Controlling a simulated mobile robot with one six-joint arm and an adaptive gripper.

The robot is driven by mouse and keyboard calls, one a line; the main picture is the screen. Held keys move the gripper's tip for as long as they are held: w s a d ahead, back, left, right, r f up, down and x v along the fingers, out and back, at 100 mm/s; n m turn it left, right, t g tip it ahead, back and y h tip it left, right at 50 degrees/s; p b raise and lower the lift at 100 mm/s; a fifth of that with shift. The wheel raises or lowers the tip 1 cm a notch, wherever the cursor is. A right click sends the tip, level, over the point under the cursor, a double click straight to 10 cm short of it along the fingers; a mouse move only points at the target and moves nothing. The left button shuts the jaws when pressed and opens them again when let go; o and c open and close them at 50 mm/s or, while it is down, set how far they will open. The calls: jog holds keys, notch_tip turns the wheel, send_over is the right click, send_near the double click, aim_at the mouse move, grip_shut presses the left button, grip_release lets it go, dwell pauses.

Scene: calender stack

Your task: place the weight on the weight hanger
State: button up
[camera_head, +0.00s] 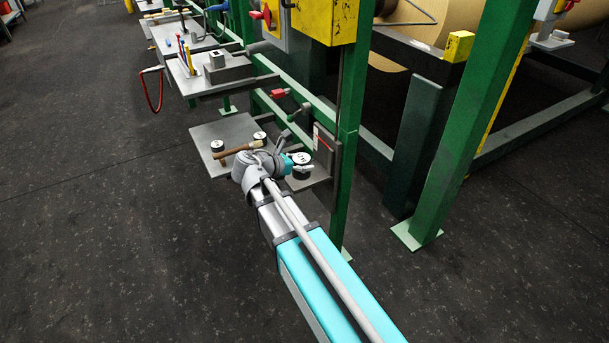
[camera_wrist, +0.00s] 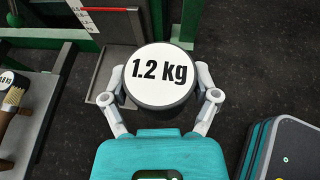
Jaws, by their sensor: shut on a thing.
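The weight (camera_wrist: 160,75) is a round dark disc with a white top marked "1.2 kg". My gripper (camera_wrist: 163,92) is shut on it, with one finger on each side, in the wrist view. In the head view the weight (camera_head: 301,158) shows just beyond my gripper (camera_head: 290,163), close to the grey scale panel. What looks like the weight hanger, a grey plate (camera_wrist: 113,82) below a scale with a red line, lies left of and partly behind the weight in the wrist view. The weight overlaps its edge in the picture; I cannot tell whether they touch.
A grey shelf (camera_head: 205,132) carries two other weights (camera_head: 217,146) (camera_head: 260,136) and a wooden-handled brush (camera_head: 236,150). The brush (camera_wrist: 14,97) also shows at the left of the wrist view. A green post (camera_head: 347,130) stands right of the panel. Dark floor (camera_head: 120,230) is open at left.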

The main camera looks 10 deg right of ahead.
jog(key=shift+a+r, duration=0.2)
jog(key=shift+a, duration=0.45)
jog(key=shift+w, duration=0.1)
jog(key=shift+w+d+f+b, duration=0.75)
jog(key=shift+w+f+b, duration=0.75)
jog(key=shift+w, duration=0.55)
jog(key=shift+w+d+f+b, duration=0.75)
jog(key=shift+w+f+b, duration=0.75)
jog(key=shift+w, duration=0.55)
jog(key=shift+w+d+f+b, duration=0.75)
jog(key=shift+w+f+b, duration=0.75)
jog(key=shift+w, duration=0.55)
jog(key=shift+w+d+f+b, duration=0.15)
jog(key=shift+w+f+b, duration=0.25)
jog(key=shift+f+b, duration=1.55)
jog(key=shift+f, duration=0.1)
